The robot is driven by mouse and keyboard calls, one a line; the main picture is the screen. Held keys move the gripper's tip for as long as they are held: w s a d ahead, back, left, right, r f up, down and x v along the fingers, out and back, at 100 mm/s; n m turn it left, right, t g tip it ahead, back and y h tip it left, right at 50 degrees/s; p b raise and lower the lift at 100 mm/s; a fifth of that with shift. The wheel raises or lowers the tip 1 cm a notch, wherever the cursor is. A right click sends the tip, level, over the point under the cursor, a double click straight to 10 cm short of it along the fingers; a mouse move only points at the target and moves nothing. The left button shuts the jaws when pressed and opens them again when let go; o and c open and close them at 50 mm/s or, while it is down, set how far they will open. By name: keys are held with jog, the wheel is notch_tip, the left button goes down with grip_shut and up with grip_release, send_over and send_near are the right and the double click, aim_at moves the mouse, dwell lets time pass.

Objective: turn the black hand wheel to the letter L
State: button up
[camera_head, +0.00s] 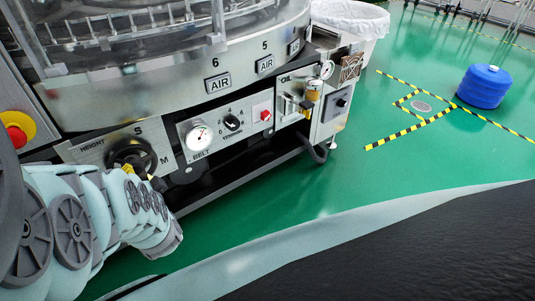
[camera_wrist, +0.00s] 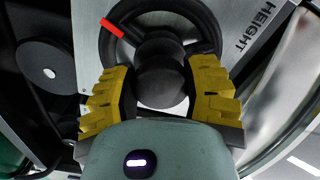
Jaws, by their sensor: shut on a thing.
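The black hand wheel (camera_head: 131,150) is on the HEIGHT panel at the lower left of the machine, partly covered by my arm in the head view. The letter S (camera_head: 138,130) is above it and M (camera_head: 165,160) to its right; no L shows. In the wrist view the hand wheel (camera_wrist: 208,28) fills the upper middle, with a red mark (camera_wrist: 112,27) on its upper-left rim. My gripper (camera_wrist: 162,74) is shut on the wheel's round black knob (camera_wrist: 160,83), one yellow finger on each side.
Right of the wheel are the BELT gauge (camera_head: 199,135) and a black selector knob (camera_head: 232,122). A red emergency button (camera_head: 16,137) is at the far left. A blue drum (camera_head: 484,86) stands on the open green floor.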

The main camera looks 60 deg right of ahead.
jog(key=shift+m, duration=0.6)
jog(key=o, duration=1.3)
jog(key=n, duration=0.3)
jog(key=shift+p, duration=0.3)
jog(key=n, duration=0.4)
jog(key=shift+d, duration=0.1)
